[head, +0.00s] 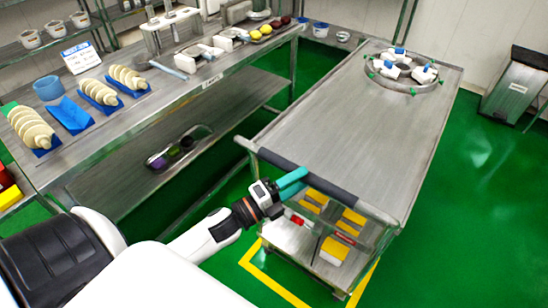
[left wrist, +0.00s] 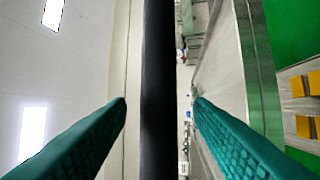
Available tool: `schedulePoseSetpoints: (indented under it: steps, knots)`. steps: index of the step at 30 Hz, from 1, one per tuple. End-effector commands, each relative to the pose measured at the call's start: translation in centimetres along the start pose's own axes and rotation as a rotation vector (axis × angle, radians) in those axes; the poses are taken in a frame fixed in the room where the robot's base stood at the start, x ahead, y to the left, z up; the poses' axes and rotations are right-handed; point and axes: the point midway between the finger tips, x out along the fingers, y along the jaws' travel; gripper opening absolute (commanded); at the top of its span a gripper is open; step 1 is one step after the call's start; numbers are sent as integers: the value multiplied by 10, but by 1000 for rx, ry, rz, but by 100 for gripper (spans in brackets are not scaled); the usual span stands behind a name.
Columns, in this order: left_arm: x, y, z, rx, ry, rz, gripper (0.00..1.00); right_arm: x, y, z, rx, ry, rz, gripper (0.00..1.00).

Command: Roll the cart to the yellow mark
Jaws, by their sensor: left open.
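The steel cart (head: 345,125) has a long flat top and a dark push handle (head: 325,183) across its near end. My left gripper (head: 300,180) is at the left part of this handle. In the left wrist view the dark handle bar (left wrist: 158,60) runs between the two teal fingers, which stand apart on either side of it with visible gaps. The yellow mark (head: 270,284) is a taped outline on the green floor around the cart's near end; part of it is hidden under the cart. My right gripper is not in view.
A ring fixture (head: 413,87) with white and blue parts sits on the cart's far end. Yellow blocks (head: 334,250) lie on its lower shelf. A dark bin (head: 513,85) stands at the right. Green floor is clear at the right.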

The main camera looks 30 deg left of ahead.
Motion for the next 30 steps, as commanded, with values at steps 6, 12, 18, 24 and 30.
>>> schedulePoseSetpoints:
  steps: [6,12,18,24,30]
  knots:
    - [-49,-4,1,-1,0,-4,48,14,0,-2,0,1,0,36]
    - [-81,-2,0,-2,0,-2,48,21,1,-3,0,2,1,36]
    - [-95,0,0,-1,-1,0,48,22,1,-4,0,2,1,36]
    - [-95,0,0,0,-1,1,48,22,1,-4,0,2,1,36]
    - [-95,0,0,0,-1,1,48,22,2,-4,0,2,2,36]
